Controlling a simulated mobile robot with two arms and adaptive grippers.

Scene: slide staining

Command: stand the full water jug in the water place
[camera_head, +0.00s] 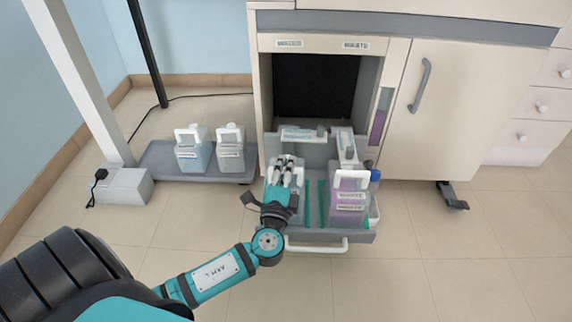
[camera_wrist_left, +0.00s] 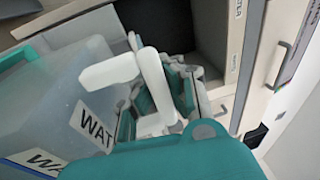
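A translucent jug with a label starting "WAT" (camera_wrist_left: 70,95) fills the left of the left wrist view. In the head view a pale jug is mostly hidden under my left gripper (camera_head: 285,170), in the left place of the pulled-out drawer (camera_head: 316,248). The gripper points down at its top, by white handle-like parts; whether the fingers close on them is unclear. A blue-tinted jug (camera_head: 192,150) and a greyer jug (camera_head: 230,150) stand upright on a low floor tray (camera_head: 163,171). Their labels are unreadable. My right gripper is out of view.
A jug with purple liquid (camera_head: 349,196) stands in the drawer's right place. The cabinet opening (camera_head: 315,85) behind is dark and empty-looking. A closed door (camera_head: 440,110) is on the right. The floor (camera_head: 400,285) in front is clear.

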